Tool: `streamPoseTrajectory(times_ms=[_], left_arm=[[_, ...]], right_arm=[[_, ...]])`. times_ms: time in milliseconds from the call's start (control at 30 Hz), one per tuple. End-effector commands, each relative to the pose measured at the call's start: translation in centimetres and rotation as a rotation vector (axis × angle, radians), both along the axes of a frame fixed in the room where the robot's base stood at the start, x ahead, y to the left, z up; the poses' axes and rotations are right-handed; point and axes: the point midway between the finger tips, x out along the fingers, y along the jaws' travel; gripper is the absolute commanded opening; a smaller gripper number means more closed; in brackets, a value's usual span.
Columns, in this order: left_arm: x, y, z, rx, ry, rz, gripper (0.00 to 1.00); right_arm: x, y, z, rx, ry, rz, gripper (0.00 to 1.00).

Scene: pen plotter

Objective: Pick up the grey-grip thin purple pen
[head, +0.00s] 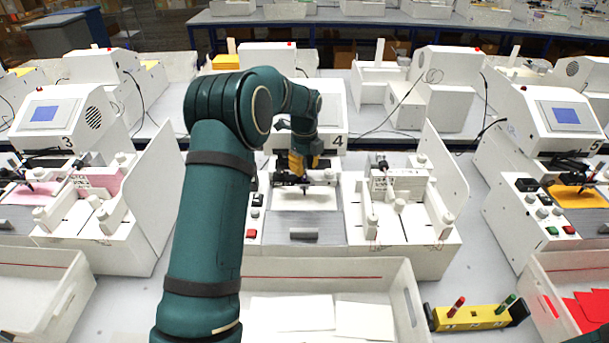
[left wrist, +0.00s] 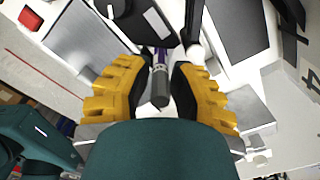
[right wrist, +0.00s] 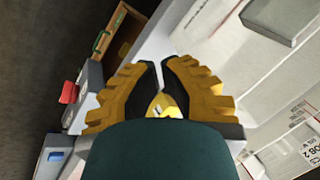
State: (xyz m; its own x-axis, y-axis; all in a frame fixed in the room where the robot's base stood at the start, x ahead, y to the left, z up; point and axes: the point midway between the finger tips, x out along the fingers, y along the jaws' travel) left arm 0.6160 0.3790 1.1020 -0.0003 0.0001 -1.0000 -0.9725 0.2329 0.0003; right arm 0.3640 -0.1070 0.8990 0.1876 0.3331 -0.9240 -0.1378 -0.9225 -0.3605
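The grey-grip thin purple pen shows in the left wrist view, with its dark grey grip (left wrist: 159,88) between the fingers and its purple part (left wrist: 161,56) beyond. My left gripper (left wrist: 163,66) is open around the pen, with a small gap at its sides. In the head view, my left gripper (head: 302,166) is low at the pen carriage of plotter 4 (head: 340,128), and it hides the pen there.
A white tray with papers (head: 385,268) stands in front of plotter 4. A yellow pen rack (head: 470,318) with a red and a green pen is at the lower right. White upright panels (head: 445,165) flank the machines. Plotter 5 (head: 556,115) is at the right.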

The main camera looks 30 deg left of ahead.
Motion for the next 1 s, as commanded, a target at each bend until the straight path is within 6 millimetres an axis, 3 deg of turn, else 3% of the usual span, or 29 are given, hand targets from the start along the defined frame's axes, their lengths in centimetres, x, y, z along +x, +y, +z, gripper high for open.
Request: streamPoseTrajectory(times_ms=[467,1000], left_arm=[[0.0,0.0,0.4,0.000,-0.002,0.000,0.00],[0.1,0.0,9.0,0.000,-0.003,0.000,0.00]], right_arm=[[0.0,0.0,0.0,0.000,0.000,0.000,0.00],[0.0,0.0,0.3,0.000,0.000,0.000,0.00]])
